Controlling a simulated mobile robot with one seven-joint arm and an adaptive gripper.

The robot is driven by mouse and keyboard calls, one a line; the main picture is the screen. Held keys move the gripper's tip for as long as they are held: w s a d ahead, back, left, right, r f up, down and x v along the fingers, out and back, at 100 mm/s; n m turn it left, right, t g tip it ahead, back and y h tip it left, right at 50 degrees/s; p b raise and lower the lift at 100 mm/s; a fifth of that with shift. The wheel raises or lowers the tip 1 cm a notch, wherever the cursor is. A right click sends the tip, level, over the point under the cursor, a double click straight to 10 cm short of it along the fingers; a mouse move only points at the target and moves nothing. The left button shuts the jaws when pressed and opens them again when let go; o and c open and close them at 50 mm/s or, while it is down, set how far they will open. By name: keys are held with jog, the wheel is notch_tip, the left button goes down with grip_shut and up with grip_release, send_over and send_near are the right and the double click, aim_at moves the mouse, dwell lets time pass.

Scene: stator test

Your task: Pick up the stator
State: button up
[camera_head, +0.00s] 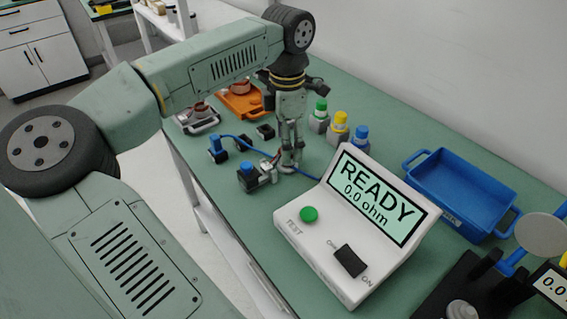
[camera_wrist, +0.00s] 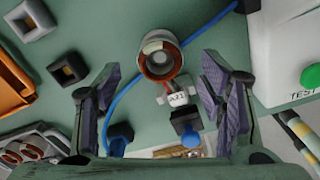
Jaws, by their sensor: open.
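The stator (camera_wrist: 158,58), a short ring with a pale outer shell and copper windings inside, stands on the green bench in the wrist view. In the head view my gripper (camera_head: 291,152) points down close above the bench, and the stator there is mostly hidden by the fingers.
A white tester (camera_head: 345,225) reading READY stands to the right. Blue-topped clamps (camera_head: 250,175) with a blue cable sit close by. An orange tray (camera_head: 242,100) and a grey tray (camera_head: 198,119) hold copper-wound parts. Capped bottles (camera_head: 339,130) and a blue bin (camera_head: 462,192) stand near the wall.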

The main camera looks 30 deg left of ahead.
notch_tip(320, 180, down, 3)
jog(key=shift+r+b, duration=0.15)
jog(key=shift+b, duration=0.3)
jog(key=shift+r, duration=0.1)
jog(key=shift+c, duration=0.4)
jog(key=c, duration=1.3)
